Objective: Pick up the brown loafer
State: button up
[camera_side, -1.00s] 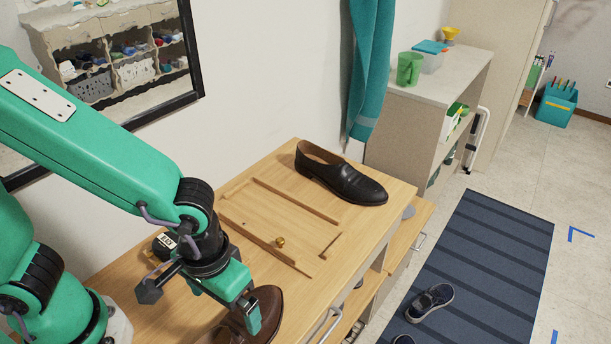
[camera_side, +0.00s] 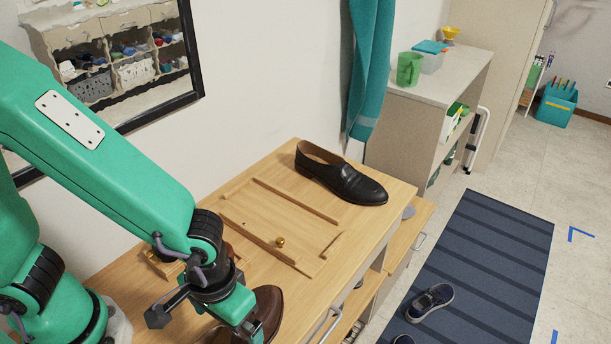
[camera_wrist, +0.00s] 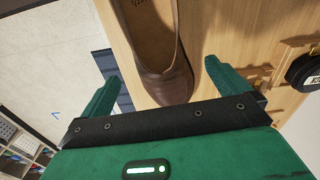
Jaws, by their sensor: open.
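The brown loafer (camera_side: 268,308) lies on the wooden bench top (camera_side: 170,290) at the bottom of the side view, partly hidden behind my gripper. In the wrist view the loafer (camera_wrist: 160,62) runs from the top edge down to its toe, which lies between my two fingers. My gripper (camera_wrist: 158,85) is open, with one finger on each side of the toe. In the side view my gripper (camera_side: 245,328) is low over the shoe. I cannot tell whether the fingers touch it.
A black loafer (camera_side: 342,180) sits at the bench's far end. Wooden strips and a brass knob (camera_side: 280,242) lie between. A tape measure (camera_wrist: 304,72) is on the bench at right in the wrist view. A mirror (camera_side: 120,60) hangs on the wall.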

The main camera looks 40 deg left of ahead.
aim_at(230, 335)
jog(key=shift+f, duration=0.15)
jog(key=shift+f, duration=2.45)
jog(key=c, duration=1.2)
